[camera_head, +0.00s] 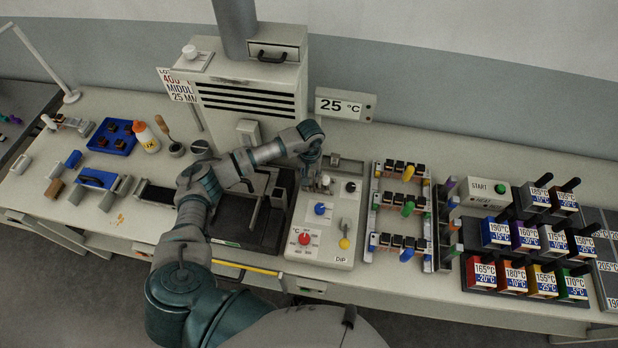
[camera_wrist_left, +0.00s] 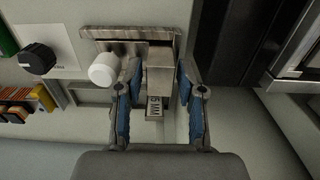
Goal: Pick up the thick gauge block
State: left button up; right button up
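A grey metal gauge block (camera_wrist_left: 158,75) stands between my left fingers in the left wrist view. A white label near it reads what looks like "15 MM"; I cannot tell whether this is the thick block. My left gripper (camera_wrist_left: 159,68) is open, with one blue-padded finger on each side of the block and a visible gap at least on the right. In the head view my left gripper (camera_head: 311,164) points down at the left back of the control panel (camera_head: 322,228). The block is hidden there behind the gripper. My right gripper is not in view.
A white knob (camera_wrist_left: 103,70) sits close beside the left finger in the wrist view, with a black knob (camera_wrist_left: 37,59) farther left. A black-based fixture (camera_head: 240,215) lies left of the panel. Circuit board racks (camera_head: 401,204) stand to its right.

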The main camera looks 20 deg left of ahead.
pick_arm(q)
jog(key=shift+d, duration=0.15)
jog(key=shift+c, duration=0.9)
jog(key=c, duration=0.4)
grip_shut()
jog(key=shift+a, duration=0.2)
jog(key=shift+r, duration=0.1)
